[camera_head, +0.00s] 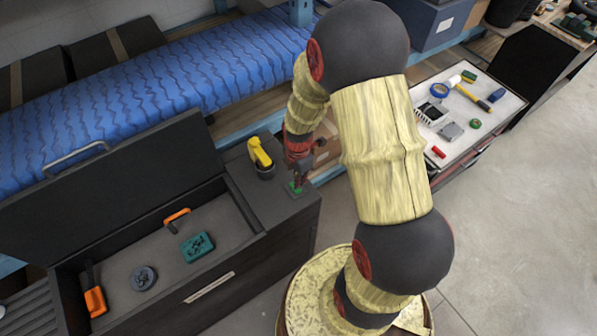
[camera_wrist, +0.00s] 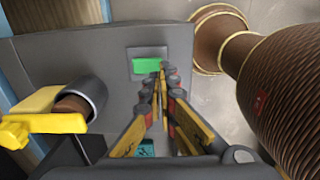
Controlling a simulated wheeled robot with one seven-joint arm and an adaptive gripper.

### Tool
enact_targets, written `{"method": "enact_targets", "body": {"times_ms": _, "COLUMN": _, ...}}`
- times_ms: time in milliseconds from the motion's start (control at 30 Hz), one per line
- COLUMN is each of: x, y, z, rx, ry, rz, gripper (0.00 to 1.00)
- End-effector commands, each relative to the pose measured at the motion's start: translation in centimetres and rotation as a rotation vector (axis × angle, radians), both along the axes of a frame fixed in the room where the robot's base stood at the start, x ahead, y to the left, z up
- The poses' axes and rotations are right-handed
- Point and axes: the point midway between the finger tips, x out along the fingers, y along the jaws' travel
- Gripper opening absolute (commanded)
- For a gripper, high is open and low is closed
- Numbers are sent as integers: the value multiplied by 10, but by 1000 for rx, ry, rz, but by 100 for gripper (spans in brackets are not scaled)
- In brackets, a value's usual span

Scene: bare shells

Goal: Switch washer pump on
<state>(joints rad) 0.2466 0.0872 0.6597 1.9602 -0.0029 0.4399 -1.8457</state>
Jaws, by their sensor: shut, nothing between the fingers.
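The washer is a dark tub with its lid (camera_head: 110,190) raised. A green switch (camera_head: 292,188) sits on the flat top at its right end. In the wrist view the green switch (camera_wrist: 147,65) lies on a small grey plate (camera_wrist: 143,52). My gripper (camera_head: 299,180) is shut and empty, pointing down at the switch. In the wrist view my fingertips (camera_wrist: 163,70) are at the right end of the green part. I cannot tell whether they touch it, or which way the switch is set.
A yellow-handled tool (camera_head: 260,153) stands in a dark round holder beside the switch. The tub holds orange-handled tools (camera_head: 95,300), a teal part (camera_head: 197,246) and a grey round part (camera_head: 143,278). A tool cart (camera_head: 490,125) stands at the right, with open floor in front.

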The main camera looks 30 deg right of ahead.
Motion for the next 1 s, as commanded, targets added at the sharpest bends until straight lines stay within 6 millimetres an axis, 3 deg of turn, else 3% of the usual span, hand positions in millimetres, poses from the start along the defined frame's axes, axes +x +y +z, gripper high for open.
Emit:
{"method": "enact_targets", "body": {"times_ms": 100, "x": 0, "y": 0, "z": -20, "rx": 0, "ry": 2, "rz": 0, "gripper": 0}}
{"method": "enact_targets", "body": {"times_ms": 300, "x": 0, "y": 0, "z": -38, "rx": 0, "ry": 1, "rz": 0, "gripper": 0}}
{"method": "enact_targets", "body": {"times_ms": 1000, "x": -2, "y": 0, "z": -50, "rx": 0, "ry": 0, "rz": 0, "gripper": 0}}
